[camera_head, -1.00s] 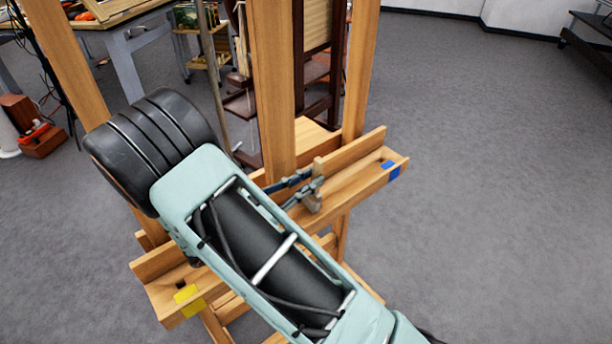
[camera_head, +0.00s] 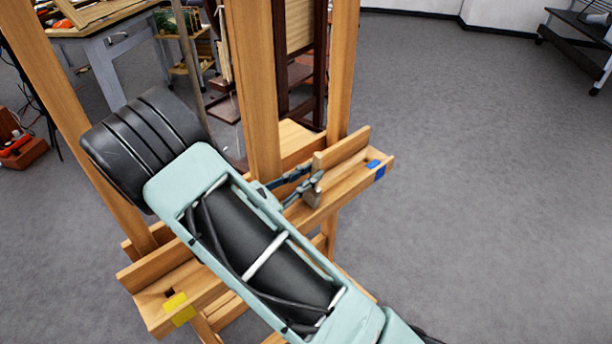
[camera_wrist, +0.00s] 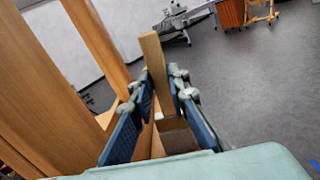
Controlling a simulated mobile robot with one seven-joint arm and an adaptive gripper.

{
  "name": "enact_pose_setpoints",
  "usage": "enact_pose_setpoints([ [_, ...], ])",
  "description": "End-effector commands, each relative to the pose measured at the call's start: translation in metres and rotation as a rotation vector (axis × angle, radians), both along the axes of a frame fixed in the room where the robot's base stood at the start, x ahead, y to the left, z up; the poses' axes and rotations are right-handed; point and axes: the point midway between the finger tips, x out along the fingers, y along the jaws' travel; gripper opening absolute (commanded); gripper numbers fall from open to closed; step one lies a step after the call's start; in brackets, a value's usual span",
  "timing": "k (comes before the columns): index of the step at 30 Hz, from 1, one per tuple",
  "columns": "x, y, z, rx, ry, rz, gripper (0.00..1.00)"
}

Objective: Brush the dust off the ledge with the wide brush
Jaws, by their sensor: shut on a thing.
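The ledge (camera_head: 345,186) is the wooden tray of an easel, with yellow tape (camera_head: 178,308) at its left end and blue tape (camera_head: 377,166) at its right. My gripper (camera_head: 300,188) is over the right half of the ledge, shut on the wide brush (camera_head: 313,197). No dust can be made out, and my arm hides the ledge's middle.
Easel posts (camera_head: 252,90) stand close behind the ledge, left of my gripper. A grey worktable (camera_head: 118,60) and shelves are at the back left. A dark rack (camera_head: 575,45) stands at the back right. The floor to the right is clear.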

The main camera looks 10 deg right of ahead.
Motion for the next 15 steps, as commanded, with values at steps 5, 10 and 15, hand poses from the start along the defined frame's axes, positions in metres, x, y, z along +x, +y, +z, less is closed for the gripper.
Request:
enact_pose_setpoints([
  [5,0.0,0.001,0.004,0.001,0.002,0.0,0.0],
  [10,0.0,0.001,0.021,0.001,0.002,0.001,0.0],
  [15,0.0,0.001,0.039,0.001,0.0,0.001,0.0],
])
